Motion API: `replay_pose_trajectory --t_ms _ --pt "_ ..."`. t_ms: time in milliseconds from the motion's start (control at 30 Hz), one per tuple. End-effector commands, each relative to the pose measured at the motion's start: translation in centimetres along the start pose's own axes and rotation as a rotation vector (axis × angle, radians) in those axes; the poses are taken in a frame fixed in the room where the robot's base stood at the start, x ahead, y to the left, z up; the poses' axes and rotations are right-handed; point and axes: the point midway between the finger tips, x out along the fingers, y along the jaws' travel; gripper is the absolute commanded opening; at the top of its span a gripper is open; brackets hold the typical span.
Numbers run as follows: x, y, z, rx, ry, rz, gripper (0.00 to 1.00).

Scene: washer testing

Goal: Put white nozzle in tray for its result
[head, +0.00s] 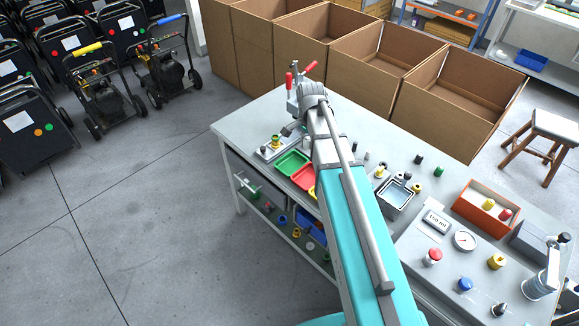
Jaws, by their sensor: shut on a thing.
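My gripper (289,129) is small and partly hidden by my own wrist, over the far left part of the grey worktable (262,112). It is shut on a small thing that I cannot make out. I cannot pick out a white nozzle for certain. A green tray (291,163) lies below my gripper in the picture. A red tray (303,178) is beside it, and a yellow tray (312,192) is mostly hidden by my arm. A fixture plate (265,153) with a yellow-and-green nozzle (276,142) stands left of the green tray.
Red-handled clamps (293,80) stand behind my gripper. Right of my arm are a water basin (394,194), several loose nozzles, a display (436,221), a gauge (464,240) and an orange box (486,207). Cardboard boxes (364,78) line the back.

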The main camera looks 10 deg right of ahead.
Motion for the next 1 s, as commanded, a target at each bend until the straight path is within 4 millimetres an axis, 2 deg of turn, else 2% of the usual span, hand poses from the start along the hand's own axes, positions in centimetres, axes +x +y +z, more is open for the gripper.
replay_pose_trajectory --t_ms 167,700,1000 --pt "1.0 -0.1 0.7 0.011 0.000 0.000 0.00" --pt "7.3 0.0 5.5 0.154 0.000 -0.001 0.00" --pt "7.8 0.0 6.2 0.180 0.000 -0.001 0.00"
